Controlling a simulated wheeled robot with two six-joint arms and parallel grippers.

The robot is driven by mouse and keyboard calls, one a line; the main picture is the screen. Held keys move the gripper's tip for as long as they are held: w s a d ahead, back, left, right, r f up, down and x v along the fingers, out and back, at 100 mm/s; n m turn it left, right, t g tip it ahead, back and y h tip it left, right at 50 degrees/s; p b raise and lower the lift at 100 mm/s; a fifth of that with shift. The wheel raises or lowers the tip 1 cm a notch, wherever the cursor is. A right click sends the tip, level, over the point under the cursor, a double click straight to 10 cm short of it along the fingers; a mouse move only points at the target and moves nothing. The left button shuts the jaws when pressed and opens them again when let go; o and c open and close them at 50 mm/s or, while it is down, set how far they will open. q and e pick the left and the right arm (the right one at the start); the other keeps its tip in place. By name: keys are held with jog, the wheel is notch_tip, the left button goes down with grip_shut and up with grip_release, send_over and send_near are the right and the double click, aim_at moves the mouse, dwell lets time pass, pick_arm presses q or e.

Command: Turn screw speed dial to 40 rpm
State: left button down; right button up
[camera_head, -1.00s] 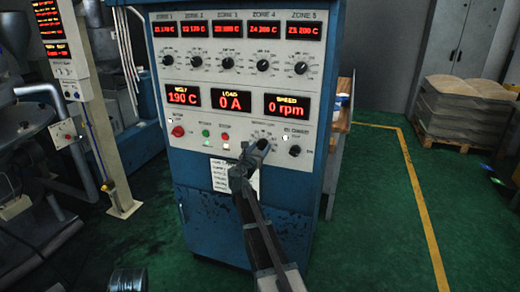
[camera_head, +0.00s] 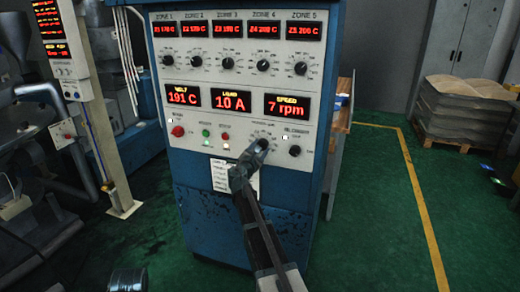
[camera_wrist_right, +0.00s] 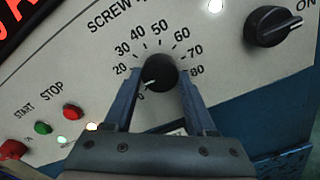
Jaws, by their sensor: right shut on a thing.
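The black screw speed dial (camera_wrist_right: 158,75) sits on the pale panel, inside a printed scale running up to 80. Its white pointer mark is at the lower left, between 0 and 20. My right gripper (camera_head: 257,147) is shut on the dial, with one finger on each side of it in the right wrist view (camera_wrist_right: 158,85). In the head view the gripper hides most of the dial. The speed display (camera_head: 286,105) reads 7 rpm. My left gripper is not in view.
The load display (camera_head: 231,100) reads 10 A and the melt display (camera_head: 183,97) 191 C. A black switch (camera_wrist_right: 280,26) is right of the dial. The green start button (camera_wrist_right: 43,128) and red stop button (camera_wrist_right: 73,112) lie left.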

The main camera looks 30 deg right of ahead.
jog(key=m, duration=0.4)
jog(key=shift+m, duration=0.3)
jog(key=m, duration=0.3)
jog(key=shift+m, duration=0.4)
jog(key=m, duration=0.8)
jog(key=shift+m, duration=0.5)
jog(key=o, duration=1.4)
jog(key=shift+c, duration=0.2)
